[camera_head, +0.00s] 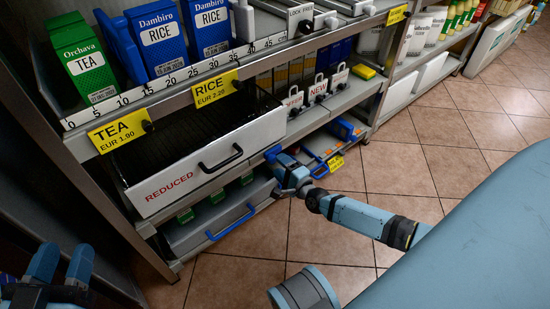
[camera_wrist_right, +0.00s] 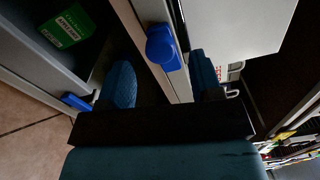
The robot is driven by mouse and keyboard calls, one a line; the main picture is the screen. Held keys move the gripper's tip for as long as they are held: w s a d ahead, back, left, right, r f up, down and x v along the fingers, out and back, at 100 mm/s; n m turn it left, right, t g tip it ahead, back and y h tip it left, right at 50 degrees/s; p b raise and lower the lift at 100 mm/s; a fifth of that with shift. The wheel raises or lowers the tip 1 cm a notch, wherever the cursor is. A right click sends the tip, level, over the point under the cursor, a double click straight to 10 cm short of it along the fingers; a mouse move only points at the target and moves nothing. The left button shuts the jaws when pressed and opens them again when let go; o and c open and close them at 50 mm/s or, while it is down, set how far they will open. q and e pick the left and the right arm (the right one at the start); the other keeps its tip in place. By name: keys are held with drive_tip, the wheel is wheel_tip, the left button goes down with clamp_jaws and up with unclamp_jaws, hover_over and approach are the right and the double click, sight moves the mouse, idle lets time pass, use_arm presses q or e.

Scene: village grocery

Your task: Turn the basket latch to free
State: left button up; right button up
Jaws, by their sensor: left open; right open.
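A rounded blue knob (camera_wrist_right: 162,48), which looks like the latch, sits on a grey rail in the right wrist view. I cannot tell its turn position. My right gripper (camera_wrist_right: 162,78) is open, with one blue finger on each side of the knob; contact is not visible. I cannot tell which container the latch belongs to. My left gripper (camera_head: 62,262) is open and empty at the lower left.
A lower grey bin with a blue handle (camera_head: 232,222) holds green cartons. Tea (camera_head: 85,62) and rice cartons (camera_head: 158,38) stand on the shelf above. Another blue handle (camera_head: 325,165) is just right of my right gripper. The tiled floor (camera_head: 400,165) is clear.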

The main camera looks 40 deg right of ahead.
use_arm(q)
drive_tip(key=shift+s+d+f+n+g+y+p, duration=0.2)
drive_tip(key=shift+s+d+f+n+g+p, duration=0.2)
drive_tip(key=shift+n+p, duration=0.3)
drive_tip(key=shift+s+d+f+n+g+y+p, duration=0.2)
drive_tip(key=shift+s+n+g+p, duration=0.1)
drive_tip(key=shift+s+n+p, duration=0.3)
use_arm(e)
drive_tip(key=s, duration=1)
drive_tip(key=shift+d, duration=0.35)
use_arm(q)
drive_tip(key=shift+w+r, duration=0.1)
drive_tip(key=shift+r, duration=0.2)
